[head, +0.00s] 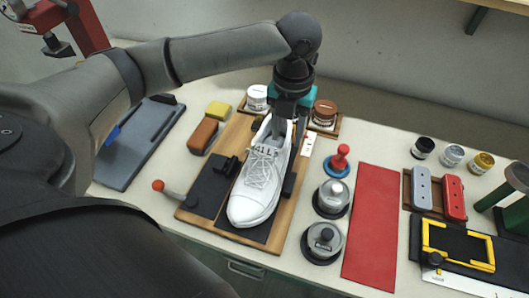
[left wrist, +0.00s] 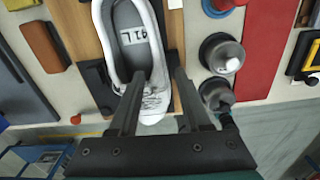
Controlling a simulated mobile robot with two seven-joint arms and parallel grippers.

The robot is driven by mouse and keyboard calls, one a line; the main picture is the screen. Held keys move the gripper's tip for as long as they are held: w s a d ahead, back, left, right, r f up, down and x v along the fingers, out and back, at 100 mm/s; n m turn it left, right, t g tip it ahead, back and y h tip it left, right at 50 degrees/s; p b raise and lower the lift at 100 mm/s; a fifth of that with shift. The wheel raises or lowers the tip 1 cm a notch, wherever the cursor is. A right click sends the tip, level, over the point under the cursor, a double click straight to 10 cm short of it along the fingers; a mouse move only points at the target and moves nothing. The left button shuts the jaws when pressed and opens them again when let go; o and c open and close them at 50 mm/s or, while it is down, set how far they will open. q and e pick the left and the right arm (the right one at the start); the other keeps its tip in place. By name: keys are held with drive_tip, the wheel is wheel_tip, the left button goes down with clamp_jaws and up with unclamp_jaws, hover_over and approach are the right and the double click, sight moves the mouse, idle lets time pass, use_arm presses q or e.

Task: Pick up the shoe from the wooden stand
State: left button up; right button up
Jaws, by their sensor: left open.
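A white lace-up shoe (head: 258,190) lies on the wooden stand (head: 281,226), toe toward me and heel away. Its insole bears printed marks. My left gripper (head: 284,122) points down over the heel end and opening of the shoe. In the left wrist view the two fingers of the left gripper (left wrist: 158,74) are apart, with part of the shoe (left wrist: 131,62) showing between and beyond them. I cannot tell whether the fingers touch it. The wooden stand (left wrist: 82,30) shows behind the shoe. My right gripper is not in view.
Black clamps flank the shoe, and a red-knobbed lever (head: 159,186) sits at the stand's left. Jars (head: 256,97) stand behind. Two metal pots (head: 324,240) and a red mat (head: 371,225) lie to the right. A grey tray (head: 135,150) lies left.

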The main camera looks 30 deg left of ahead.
sight(285, 151)
use_arm(q)
wheel_tip(285, 151, down, 4)
drive_tip(key=shift+r, duration=0.1)
wheel_tip(285, 151, down, 5)
drive_tip(key=shift+s+f+b, duration=0.1)
drive_tip(key=shift+s+b, duration=0.05)
drive_tip(key=shift+b, duration=0.5)
clamp_jaws()
idle(1.1)
